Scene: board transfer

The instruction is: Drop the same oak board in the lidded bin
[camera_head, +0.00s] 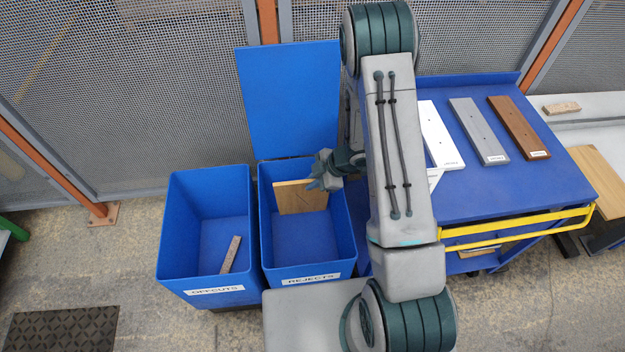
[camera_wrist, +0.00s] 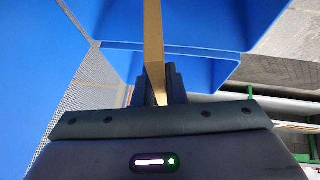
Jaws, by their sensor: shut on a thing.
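The oak board (camera_head: 300,196) is a light brown wooden piece held on edge over the lidded bin. My gripper (camera_head: 322,183) is shut on its right end. In the wrist view the board (camera_wrist: 153,50) runs up edge-on from between the fingers of my gripper (camera_wrist: 157,85). The lidded bin (camera_head: 309,269) is blue, labelled REJECTS, and its lid (camera_head: 290,98) stands open at the back. The board is at the bin's opening, near its back side; its exact height against the rim is hard to tell.
An open blue bin labelled OFFCUTS (camera_head: 207,285) stands to the left with a small wooden piece (camera_head: 231,254) inside. A blue table (camera_head: 500,197) to the right carries a white, a grey and a brown board. Mesh panels stand behind.

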